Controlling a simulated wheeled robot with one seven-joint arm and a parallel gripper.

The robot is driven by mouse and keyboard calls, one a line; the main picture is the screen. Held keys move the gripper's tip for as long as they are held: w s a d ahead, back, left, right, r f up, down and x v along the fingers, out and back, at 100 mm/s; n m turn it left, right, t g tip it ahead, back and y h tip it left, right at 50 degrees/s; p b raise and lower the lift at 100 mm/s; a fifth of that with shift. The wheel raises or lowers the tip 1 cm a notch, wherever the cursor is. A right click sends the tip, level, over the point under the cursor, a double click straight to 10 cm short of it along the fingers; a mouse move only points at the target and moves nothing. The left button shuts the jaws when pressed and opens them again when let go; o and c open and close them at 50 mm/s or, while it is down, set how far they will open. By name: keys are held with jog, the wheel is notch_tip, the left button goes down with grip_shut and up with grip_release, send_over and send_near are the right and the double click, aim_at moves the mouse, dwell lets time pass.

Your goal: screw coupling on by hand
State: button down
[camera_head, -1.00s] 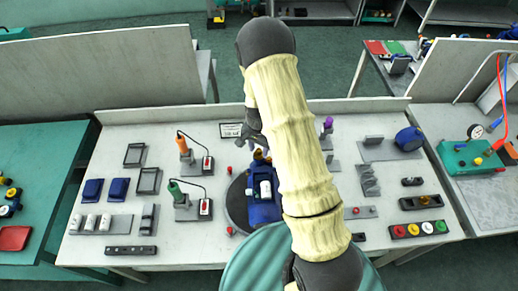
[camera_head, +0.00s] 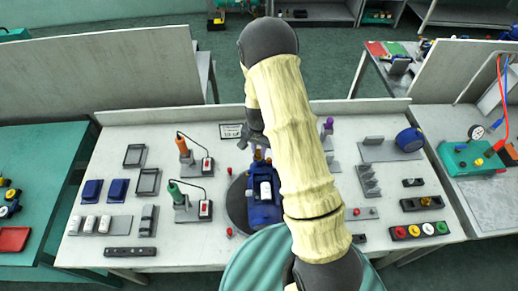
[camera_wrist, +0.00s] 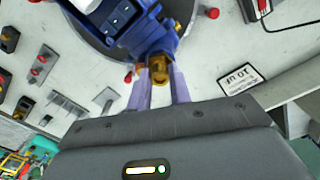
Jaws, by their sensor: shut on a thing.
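The blue pump (camera_head: 262,206), with a white box on top, sits on a dark round plate (camera_head: 235,205) at the middle of the bench. In the wrist view the pump (camera_wrist: 148,42) is close ahead. My gripper (camera_wrist: 161,82) is shut on the brass coupling (camera_wrist: 158,68), one pale finger on each side. The coupling is at the pump's brass port end. Whether its thread is engaged cannot be told. In the head view my arm hides much of this area, and the coupling's grip is not clear there.
Orange (camera_head: 183,147) and green (camera_head: 174,190) handled tools stand in holders to the left. A small label card (camera_head: 231,131) lies behind the pump. Several dark trays and blocks are on the right, with a blue round reel (camera_head: 408,140). Small red knobs stand near the plate.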

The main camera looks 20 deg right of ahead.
jog(key=m, duration=0.3)
jog(key=shift+m+p, duration=0.35)
jog(key=shift+m, duration=0.05)
jog(key=shift+r+m+p, duration=0.1)
jog(key=shift+m+p, duration=0.3)
jog(key=shift+m, duration=1.1)
jog(key=shift+m+p, duration=0.45)
jog(key=shift+m, duration=1.35)
